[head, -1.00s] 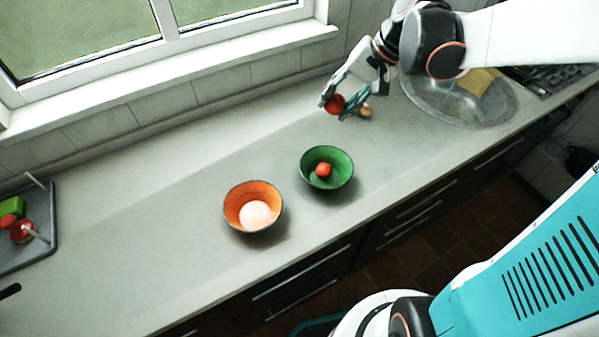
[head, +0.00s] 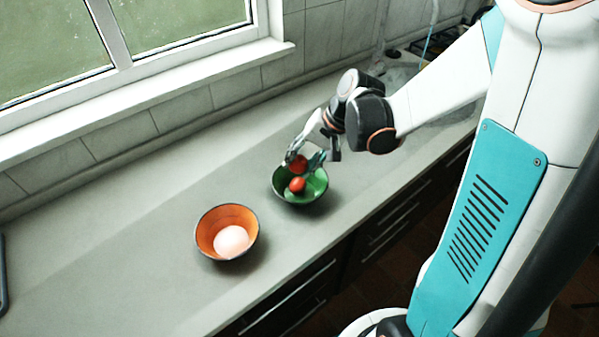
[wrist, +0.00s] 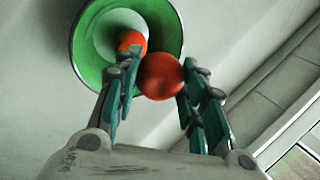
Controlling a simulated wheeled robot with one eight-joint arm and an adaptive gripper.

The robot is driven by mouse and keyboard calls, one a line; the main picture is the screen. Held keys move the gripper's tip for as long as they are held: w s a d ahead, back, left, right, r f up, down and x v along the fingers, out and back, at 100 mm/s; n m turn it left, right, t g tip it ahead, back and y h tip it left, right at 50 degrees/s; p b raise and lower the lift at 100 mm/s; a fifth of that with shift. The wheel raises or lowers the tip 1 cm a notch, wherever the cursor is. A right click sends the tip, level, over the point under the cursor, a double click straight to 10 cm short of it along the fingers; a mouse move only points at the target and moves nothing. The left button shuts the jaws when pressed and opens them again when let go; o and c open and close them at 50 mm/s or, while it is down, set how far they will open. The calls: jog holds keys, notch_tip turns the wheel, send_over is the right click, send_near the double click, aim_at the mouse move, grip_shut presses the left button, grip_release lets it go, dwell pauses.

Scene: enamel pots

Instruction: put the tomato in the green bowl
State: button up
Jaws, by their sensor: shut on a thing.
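My gripper (head: 305,160) is shut on a red tomato (head: 297,164) and holds it over the back part of the green bowl (head: 317,193). In the wrist view the tomato (wrist: 161,76) sits between the two fingers, overlapping the bowl's rim (wrist: 88,68). A smaller orange-red round thing (head: 297,185) lies inside the green bowl. It also shows in the wrist view (wrist: 130,42), partly behind a finger. The held tomato appears above the bowl and apart from the thing inside.
A sink (head: 400,75) lies at the back right, partly behind my arm.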

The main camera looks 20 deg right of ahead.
aim_at(302, 171)
jog(key=shift+f+b, duration=0.75)
jog(key=shift+f, duration=1.35)
jog(key=shift+f, duration=0.25)
jog(key=o, duration=1.1)
jog(key=shift+r, duration=0.15)
jog(key=shift+d+r, duration=0.1)
jog(key=shift+r, duration=0.2)
jog(key=p+v, duration=0.4)
jog(key=v, duration=0.7)
jog(key=shift+s+d+r, duration=0.15)
jog(key=shift+r, duration=0.05)
